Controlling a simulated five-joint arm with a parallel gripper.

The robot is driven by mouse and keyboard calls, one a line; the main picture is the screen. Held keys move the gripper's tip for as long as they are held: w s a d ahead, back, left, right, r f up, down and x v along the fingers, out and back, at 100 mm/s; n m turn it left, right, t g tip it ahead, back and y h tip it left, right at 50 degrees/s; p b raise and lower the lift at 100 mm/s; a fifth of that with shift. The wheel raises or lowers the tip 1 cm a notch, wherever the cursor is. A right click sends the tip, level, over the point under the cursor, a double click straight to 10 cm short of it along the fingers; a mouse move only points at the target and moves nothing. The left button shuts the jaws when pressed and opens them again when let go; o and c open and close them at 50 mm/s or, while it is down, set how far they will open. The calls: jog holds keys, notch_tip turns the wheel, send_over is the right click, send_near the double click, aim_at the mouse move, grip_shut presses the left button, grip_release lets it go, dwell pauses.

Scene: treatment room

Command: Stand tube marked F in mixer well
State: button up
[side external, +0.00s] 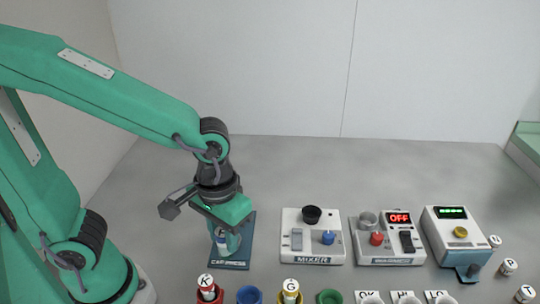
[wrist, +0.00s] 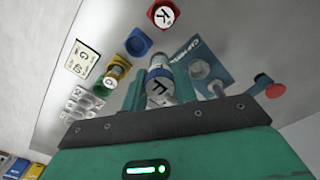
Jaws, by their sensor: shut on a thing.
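The tube marked F (wrist: 158,88) is between the fingers of my gripper (wrist: 160,92) in the wrist view, its lettered cap facing the camera. In the side view my gripper (side external: 226,241) is low over the dark blue cap press plate (side external: 231,265), and the tube is mostly hidden by the fingers. I cannot tell whether the tube touches the plate. The white mixer (side external: 312,250) stands to the right of my gripper. Its black round well (side external: 312,214) is at the back and looks empty.
A red holder (side external: 208,297) with tube K, an empty blue holder (side external: 249,295), a yellow holder (side external: 291,298) with tube G and an empty green holder (side external: 330,296) line the front. Two more devices (side external: 390,240) (side external: 460,235) stand right of the mixer. The back bench is clear.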

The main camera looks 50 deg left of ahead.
jog(key=shift+w, duration=0.1)
dwell(0.5)
jog(key=w+n, duration=0.4)
jog(key=w, duration=2.2)
jog(key=shift+a+f+n, duration=0.25)
jog(key=shift+f+n, duration=0.05)
jog(key=shift+f, duration=0.15)
jog(key=shift+f, duration=0.1)
jog(key=shift+f, duration=2.75)
jog(key=shift+f, duration=0.65)
jog(key=o, duration=0.7)
